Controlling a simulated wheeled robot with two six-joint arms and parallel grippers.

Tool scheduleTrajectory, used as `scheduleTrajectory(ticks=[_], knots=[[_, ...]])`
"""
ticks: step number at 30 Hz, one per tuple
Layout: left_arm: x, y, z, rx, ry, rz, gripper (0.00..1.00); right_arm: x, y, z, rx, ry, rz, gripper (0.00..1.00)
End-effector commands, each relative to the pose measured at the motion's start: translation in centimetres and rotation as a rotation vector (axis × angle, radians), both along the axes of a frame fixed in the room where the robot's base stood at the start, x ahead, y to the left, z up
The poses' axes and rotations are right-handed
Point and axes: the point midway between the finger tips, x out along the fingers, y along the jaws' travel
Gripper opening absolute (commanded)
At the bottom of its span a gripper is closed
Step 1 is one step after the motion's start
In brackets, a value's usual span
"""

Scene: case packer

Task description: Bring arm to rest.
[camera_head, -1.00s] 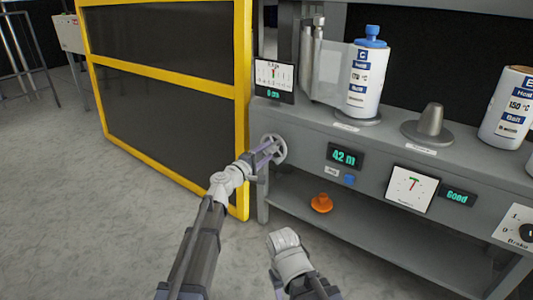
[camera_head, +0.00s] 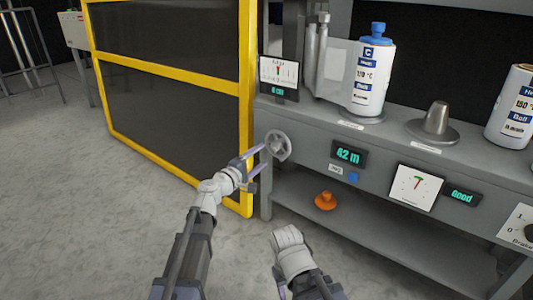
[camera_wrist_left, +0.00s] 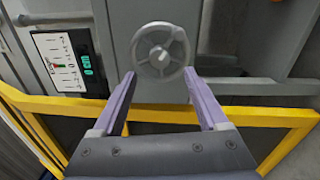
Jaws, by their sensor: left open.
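My left gripper (camera_head: 252,166) is open and empty, just short of a grey handwheel (camera_head: 278,145) on the left end of the machine bench. In the left wrist view the handwheel (camera_wrist_left: 160,50) stands ahead of and between the two purple fingers of my left gripper (camera_wrist_left: 163,95), with no finger around its rim. My right arm (camera_head: 292,252) shows at the bottom of the head view. Its fingers are mostly hidden, so the state of its jaws does not show.
A yellow-framed dark guard panel (camera_head: 170,90) stands left of the bench (camera_head: 390,155). White labelled containers (camera_head: 370,80) and a grey cone (camera_head: 436,122) stand on top. An orange knob-shaped piece (camera_head: 325,201) lies on the lower shelf. The floor at left (camera_head: 70,210) is clear.

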Motion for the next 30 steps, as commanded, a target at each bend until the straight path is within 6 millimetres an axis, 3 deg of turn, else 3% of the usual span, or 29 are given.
scheduleTrajectory(ticks=[3,13,17,20,23,26,30], knots=[[-1.2,0.8,0.0,0.0,0.0,0.001,0.76,0.0,0.0,0.0,0.0,0.0,0.0,0.5],[-1.3,0.9,-0.1,0.006,0.0,-0.003,0.76,0.0,0.0,0.0,0.0,0.0,0.0,0.5],[-2.9,-0.1,-1.4,0.107,0.0,-0.058,0.76,0.0,0.0,0.0,0.0,0.0,0.0,0.5],[-5.8,-1.2,-4.3,0.294,0.013,-0.156,0.76,0.0,0.0,0.0,0.0,0.0,0.0,0.5],[-9.6,-1.6,-8.6,0.53,0.054,-0.284,0.76,0.0,0.0,0.0,0.0,0.0,0.0,0.5],[-13.6,-0.5,-12.9,0.764,0.124,-0.411,0.76,0.0,0.0,0.0,0.0,0.0,0.0,0.5],[-18.7,2.9,-17.7,1.046,0.255,-0.555,0.76,0.0,0.0,0.0,0.0,0.0,0.0,0.5]])
